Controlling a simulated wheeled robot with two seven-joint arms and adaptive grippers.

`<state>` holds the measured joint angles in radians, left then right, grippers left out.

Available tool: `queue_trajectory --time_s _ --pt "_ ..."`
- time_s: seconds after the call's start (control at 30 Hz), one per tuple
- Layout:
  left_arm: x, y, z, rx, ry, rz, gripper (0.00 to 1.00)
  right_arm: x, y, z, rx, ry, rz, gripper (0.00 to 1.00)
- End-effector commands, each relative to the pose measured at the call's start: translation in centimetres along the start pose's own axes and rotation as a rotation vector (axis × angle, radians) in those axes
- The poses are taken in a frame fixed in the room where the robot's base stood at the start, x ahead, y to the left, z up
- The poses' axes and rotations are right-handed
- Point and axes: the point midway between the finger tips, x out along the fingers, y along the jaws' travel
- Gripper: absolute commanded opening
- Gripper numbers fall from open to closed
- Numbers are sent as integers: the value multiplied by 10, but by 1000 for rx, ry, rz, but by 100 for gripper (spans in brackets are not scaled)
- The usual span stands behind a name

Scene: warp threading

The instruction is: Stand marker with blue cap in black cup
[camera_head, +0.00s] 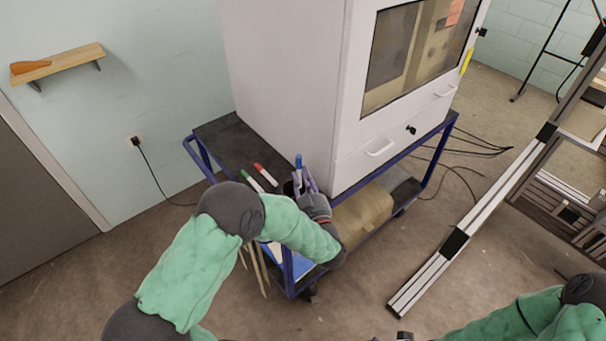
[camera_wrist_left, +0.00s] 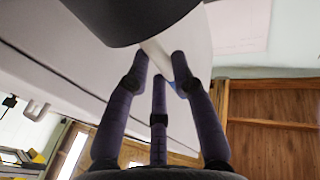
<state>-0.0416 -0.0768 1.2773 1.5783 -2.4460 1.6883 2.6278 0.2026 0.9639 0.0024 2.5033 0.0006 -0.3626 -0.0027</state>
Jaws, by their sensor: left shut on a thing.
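The marker with the blue cap (camera_head: 298,161) is upright at the cart's near edge, cap up. My left gripper (camera_head: 304,180) is shut on it near the cap; the white marker body (camera_wrist_left: 157,57) shows between the fingers (camera_wrist_left: 165,80) in the left wrist view. The black cup (camera_head: 288,188) stands just beside the fingers, partly hidden by them. In the left wrist view a dark rounded shape, likely the cup (camera_wrist_left: 125,18), lies close to the marker's far end. I cannot tell whether that end is inside the cup.
A green-capped marker (camera_head: 252,181) and a red-capped marker (camera_head: 266,174) lie on the dark cart top (camera_head: 222,137) left of the cup. A large white cabinet (camera_head: 290,80) stands close behind the gripper. An aluminium frame (camera_head: 470,230) is at right.

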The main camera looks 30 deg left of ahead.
Motion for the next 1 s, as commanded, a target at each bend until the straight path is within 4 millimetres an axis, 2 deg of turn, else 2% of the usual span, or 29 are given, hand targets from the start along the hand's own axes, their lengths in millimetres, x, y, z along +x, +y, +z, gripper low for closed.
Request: queue_trajectory --time_s 0.4,0.93,0.97,1.0 --pt "-3 0 23 2 -1 -1 7 0 0 0 0 0 0 100" --pt "-5 0 29 1 -2 0 7 0 0 0 0 0 0 100" --pt "-5 0 29 1 -2 0 33 0 0 0 0 0 0 100" --pt "-5 0 29 1 -2 0 44 0 0 0 0 0 0 100"
